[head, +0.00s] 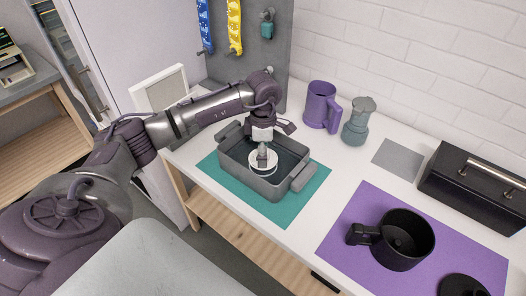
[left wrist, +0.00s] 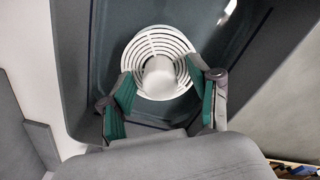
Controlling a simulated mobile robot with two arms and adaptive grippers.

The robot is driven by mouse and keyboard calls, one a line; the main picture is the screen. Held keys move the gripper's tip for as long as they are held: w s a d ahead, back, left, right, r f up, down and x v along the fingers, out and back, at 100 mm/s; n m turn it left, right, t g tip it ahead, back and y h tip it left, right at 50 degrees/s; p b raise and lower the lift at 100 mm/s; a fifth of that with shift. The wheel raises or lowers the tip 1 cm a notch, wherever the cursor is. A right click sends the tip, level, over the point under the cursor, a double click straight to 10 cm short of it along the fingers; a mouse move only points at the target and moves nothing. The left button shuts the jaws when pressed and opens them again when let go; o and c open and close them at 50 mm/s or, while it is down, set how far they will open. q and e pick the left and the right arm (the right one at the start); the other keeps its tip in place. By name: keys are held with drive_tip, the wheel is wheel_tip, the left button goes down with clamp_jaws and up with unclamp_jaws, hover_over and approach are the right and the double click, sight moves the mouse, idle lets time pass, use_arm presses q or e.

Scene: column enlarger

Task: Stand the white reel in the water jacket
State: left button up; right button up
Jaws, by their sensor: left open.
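The white reel (head: 263,167) is inside the grey water jacket (head: 256,183), a rectangular tub with side handles, near its middle. Its axis looks about upright; whether it rests on the floor of the tub is hard to tell. My left gripper (head: 264,140) points down over the tub, just above the reel. In the left wrist view the reel (left wrist: 151,44) shows slotted rings and a pale central hub. There the open left gripper (left wrist: 162,72) has its green-padded fingers apart on either side of the hub, with no clear contact. My right gripper is out of view.
The tub stands on a teal mat (head: 307,199) on a white table. Behind it are a purple mug (head: 320,105) and a grey-green pot (head: 359,122). A black pot (head: 409,246) stands on a purple mat (head: 345,235) at right, near a black box (head: 475,190).

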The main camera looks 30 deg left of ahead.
use_arm(q)
drive_tip(key=shift+r, duration=0.1)
idle(0.4)
drive_tip(key=shift+r+p, duration=2.3)
drive_tip(key=shift+r, duration=1.6)
wheel_tip(320, 180, up, 12)
drive_tip(key=shift+d, duration=0.1)
